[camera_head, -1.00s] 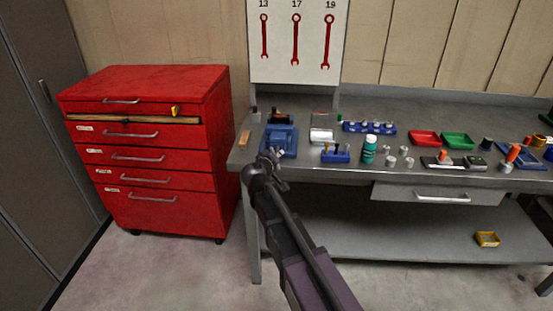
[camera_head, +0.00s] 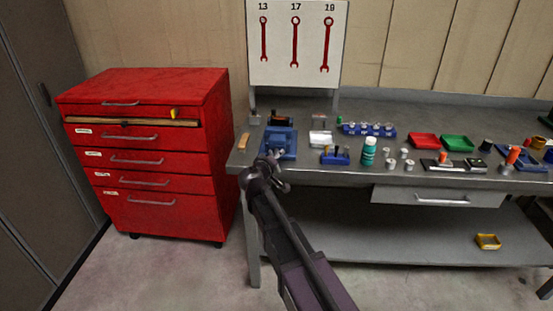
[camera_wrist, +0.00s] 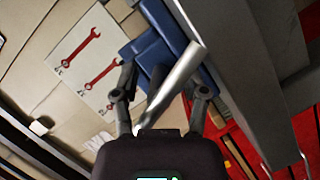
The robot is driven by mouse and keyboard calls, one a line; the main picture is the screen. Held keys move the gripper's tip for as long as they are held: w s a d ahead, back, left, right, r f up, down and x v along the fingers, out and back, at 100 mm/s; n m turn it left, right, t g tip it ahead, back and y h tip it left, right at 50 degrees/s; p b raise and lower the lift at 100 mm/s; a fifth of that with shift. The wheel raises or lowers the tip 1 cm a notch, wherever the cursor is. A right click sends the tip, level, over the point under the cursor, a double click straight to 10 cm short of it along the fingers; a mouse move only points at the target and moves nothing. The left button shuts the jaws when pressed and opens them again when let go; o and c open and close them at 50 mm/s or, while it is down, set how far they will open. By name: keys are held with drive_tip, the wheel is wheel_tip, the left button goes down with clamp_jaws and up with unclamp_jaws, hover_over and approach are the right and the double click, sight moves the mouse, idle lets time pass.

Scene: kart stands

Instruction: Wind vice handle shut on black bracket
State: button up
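The blue vice (camera_head: 282,137) stands at the left front of the workbench. A dark piece (camera_head: 282,119), perhaps the black bracket, shows at its rear; I cannot tell how it sits in the jaws. My gripper (camera_head: 275,157) is at the vice's front side. In the wrist view, the blue vice body (camera_wrist: 150,52) is beyond my gripper (camera_wrist: 163,86). A grey metal bar (camera_wrist: 180,72), seemingly the vice handle, runs diagonally between the two spread fingers. The fingers look apart from the bar. The bracket cannot be made out in the wrist view.
The grey bench (camera_head: 310,172) has its edge beside my gripper. A wooden-handled item (camera_head: 244,140) lies left of the vice. A white-grey block (camera_head: 320,137) and a blue holder (camera_head: 335,156) stand to the right. A red drawer cabinet (camera_head: 150,150) is at the left.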

drive_tip(key=shift+s, duration=0.1)
drive_tip(key=shift+s+d+r+m+g+p, duration=0.1)
drive_tip(key=shift+s+m+g+p, duration=0.2)
drive_tip(key=shift+s+m+p, duration=0.4)
drive_tip(key=s+d+f+m+g, duration=0.35)
drive_tip(key=s+d, duration=0.25)
drive_tip(key=d, duration=0.2)
drive_tip(key=s+d+f+m+g, duration=0.2)
drive_tip(key=s+d+f+g, duration=0.25)
drive_tip(key=d, duration=0.25)
drive_tip(key=s+d+f+g+y+b, duration=0.1)
drive_tip(key=s+d+f+g+y, duration=0.2)
drive_tip(key=s, duration=0.5)
drive_tip(key=s+d+f+g+y, duration=0.3)
drive_tip(key=s+d+f, duration=0.1)
drive_tip(key=s, duration=0.3)
wheel_tip(320, 180, up, 14)
drive_tip(key=p, duration=1.3)
drive_tip(key=shift+p, duration=0.3)
